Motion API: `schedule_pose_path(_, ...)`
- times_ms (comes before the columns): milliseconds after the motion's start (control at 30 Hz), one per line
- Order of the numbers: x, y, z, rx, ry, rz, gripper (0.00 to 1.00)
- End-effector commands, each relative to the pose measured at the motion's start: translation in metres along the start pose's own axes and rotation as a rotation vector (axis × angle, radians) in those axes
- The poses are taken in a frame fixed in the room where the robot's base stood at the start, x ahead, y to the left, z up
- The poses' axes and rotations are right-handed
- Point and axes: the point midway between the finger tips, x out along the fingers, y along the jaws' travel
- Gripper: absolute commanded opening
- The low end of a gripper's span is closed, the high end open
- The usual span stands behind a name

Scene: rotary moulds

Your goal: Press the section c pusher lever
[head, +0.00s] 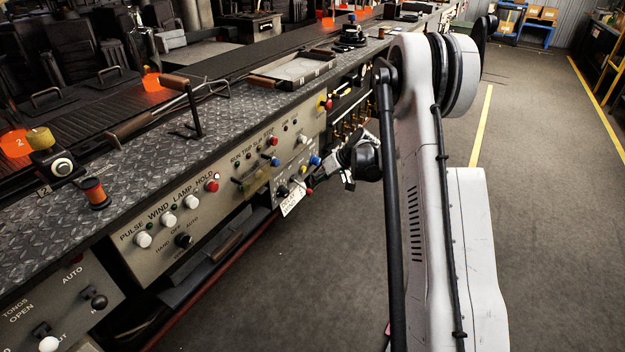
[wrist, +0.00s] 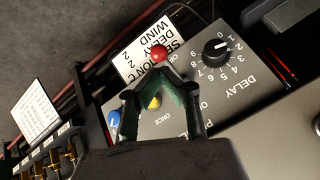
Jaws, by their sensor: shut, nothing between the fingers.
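The section C panel (wrist: 188,104) fills the middle of the wrist view, with its white label (wrist: 140,50) upside down. A lever with a red ball knob (wrist: 160,54) stands at the panel's edge by the label, near the word OFF; it also shows in the head view (head: 309,191). My gripper (wrist: 160,76) is shut and empty, its green-padded fingers meeting in a point just short of the red knob. I cannot tell whether the tips touch it. In the head view my gripper (head: 322,177) is beside the panel. The fingers partly hide the panel's middle.
A black DELAY dial (wrist: 216,50), a yellow knob (wrist: 154,102) and a blue knob (wrist: 113,121) sit close to my fingers. Brass fittings (wrist: 55,158) lie at lower left. The aisle floor (head: 275,290) is clear.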

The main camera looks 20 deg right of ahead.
Motion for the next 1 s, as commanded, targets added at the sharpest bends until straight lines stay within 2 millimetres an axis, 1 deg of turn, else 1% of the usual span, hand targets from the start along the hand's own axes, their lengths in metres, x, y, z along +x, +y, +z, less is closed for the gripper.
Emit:
schedule_pose_path(100,0.007,0.004,0.006,0.000,0.000,0.000,0.00)
schedule_pose_path(400,0.016,0.009,0.012,0.000,0.000,0.000,0.00)
schedule_pose_path(1000,0.020,0.010,0.014,0.000,-0.001,0.000,0.00)
